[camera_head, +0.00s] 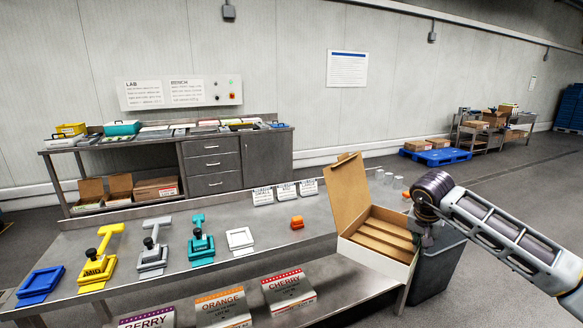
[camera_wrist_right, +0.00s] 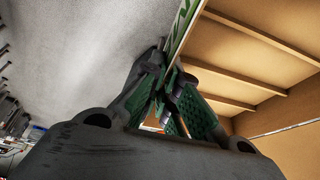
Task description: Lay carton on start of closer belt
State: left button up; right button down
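The open carton (camera_head: 378,238) is at the right end of the steel table in the head view, tilted, with its brown lid (camera_head: 347,190) standing up. Its inside shows several long divided rows, with no lollies visible in them. My right gripper (camera_head: 424,238) is at the carton's right side, shut on its wall. In the right wrist view the green-padded fingers (camera_wrist_right: 175,100) pinch the edge of the carton (camera_wrist_right: 262,60). Whether the carton touches the table is unclear. My left gripper is out of view. I cannot make out a closer belt.
The steel table (camera_head: 225,268) carries blue, yellow, grey and teal tools, a white square frame (camera_head: 240,239) and an orange piece (camera_head: 297,222). Flavour boxes (camera_head: 288,290) stand in front. A dark bin (camera_head: 436,268) is below the gripper. Open floor lies to the right.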

aim_at(374, 265)
jog(key=a+f+n, duration=0.1)
jog(key=a+f, duration=0.1)
jog(key=a, duration=0.2)
jog(key=a+f+n+y, duration=0.1)
jog(key=a+f, duration=0.1)
jog(key=a, duration=0.2)
jog(key=a+f+n, duration=0.2)
jog(key=a+f, duration=0.1)
jog(key=a, duration=0.2)
jog(key=shift+s+t+y, duration=0.3)
jog(key=s+a+f+n, duration=0.2)
jog(key=s+a+f, duration=0.2)
jog(key=a, duration=0.4)
jog(key=s+a+f+n+y, duration=0.1)
jog(key=s+a+f, duration=0.3)
jog(key=a, duration=0.5)
jog(key=shift+s+a+f+n, duration=0.15)
jog(key=shift+a+n, duration=0.05)
jog(key=shift+n, duration=0.3)
